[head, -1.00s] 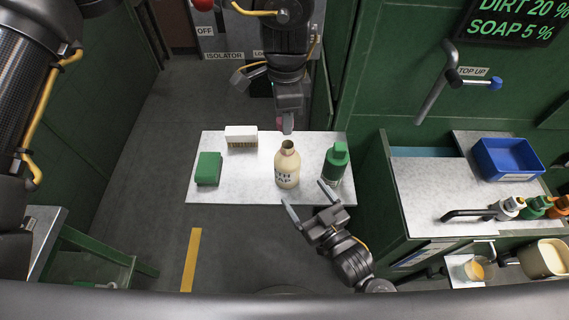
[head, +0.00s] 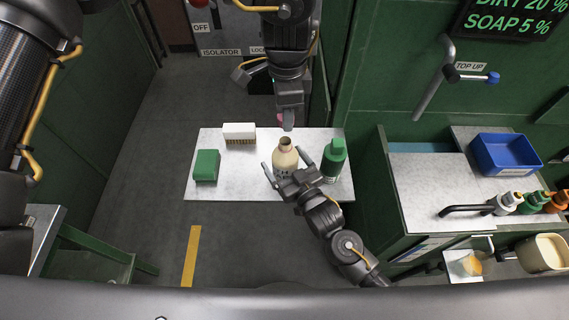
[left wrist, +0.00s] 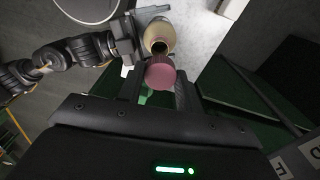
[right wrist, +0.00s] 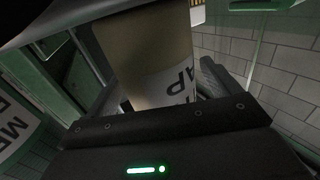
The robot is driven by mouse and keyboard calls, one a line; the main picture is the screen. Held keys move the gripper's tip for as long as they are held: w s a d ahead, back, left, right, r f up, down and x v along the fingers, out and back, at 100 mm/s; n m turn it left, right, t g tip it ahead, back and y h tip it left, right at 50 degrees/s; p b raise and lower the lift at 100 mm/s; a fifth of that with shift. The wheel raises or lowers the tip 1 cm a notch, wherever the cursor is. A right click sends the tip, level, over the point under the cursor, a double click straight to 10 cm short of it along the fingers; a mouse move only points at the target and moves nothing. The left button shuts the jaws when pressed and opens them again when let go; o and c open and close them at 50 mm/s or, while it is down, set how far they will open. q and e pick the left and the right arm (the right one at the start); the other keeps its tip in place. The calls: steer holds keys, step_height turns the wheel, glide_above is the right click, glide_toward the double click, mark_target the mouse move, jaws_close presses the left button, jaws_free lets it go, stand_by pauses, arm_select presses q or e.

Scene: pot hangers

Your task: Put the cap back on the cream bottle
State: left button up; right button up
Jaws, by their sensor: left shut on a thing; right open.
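The cream bottle (head: 286,160) stands upright and uncapped on the light board, its dark mouth facing up. It also shows in the left wrist view (left wrist: 158,33), and its labelled body fills the middle of the right wrist view (right wrist: 155,60). My left gripper (head: 287,122) is shut on the pink cap (left wrist: 160,74), just beyond the bottle's mouth in the head view; the cap is apart from the neck there. My right gripper (head: 284,160) is open, with its fingers on either side of the bottle's body. Whether they touch it I cannot tell.
A green bottle (head: 334,162) stands close to the right of the cream bottle. A green block (head: 206,166) and a white-topped brush (head: 239,133) lie on the board's left side (head: 232,185). A counter with a blue tray (head: 506,153) stands at the right.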

mark_target(285, 141)
steer(key=shift+w+a, duration=0.15)
steer(key=shift+w, duration=0.05)
steer(key=shift+c, duration=0.2)
steer(key=c, duration=1.4)
arm_select(q)
steer(key=shift+f, duration=2.45)
arm_select(e)
steer(key=shift+c, duration=0.2)
